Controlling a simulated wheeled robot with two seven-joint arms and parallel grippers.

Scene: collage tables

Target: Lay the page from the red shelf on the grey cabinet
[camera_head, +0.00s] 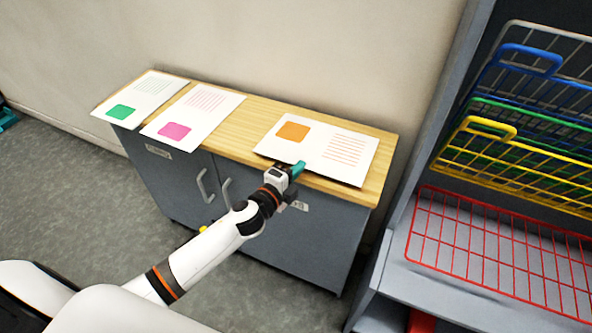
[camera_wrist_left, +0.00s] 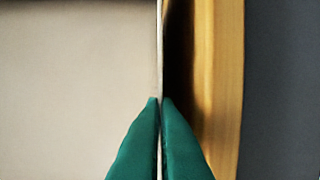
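A white page with an orange square and orange lines (camera_head: 318,150) is over the right part of the wooden top of the grey cabinet (camera_head: 235,128). My left gripper (camera_head: 299,168) is at the page's near edge. In the left wrist view its two green fingertips (camera_wrist_left: 160,100) are closed together on the thin edge of the page (camera_wrist_left: 158,50). A dark gap shows there between the page and the wood edge (camera_wrist_left: 222,80), so this edge is slightly raised. I cannot tell whether the far edge touches the top. The red wire shelf (camera_head: 500,250) is empty. My right gripper is out of view.
Two other pages, one with a green square (camera_head: 140,95) and one with a pink square (camera_head: 195,112), lie on the left of the cabinet top. A bare wood strip separates them from the orange page. Yellow (camera_head: 520,165), green and blue wire shelves stand folded up at right.

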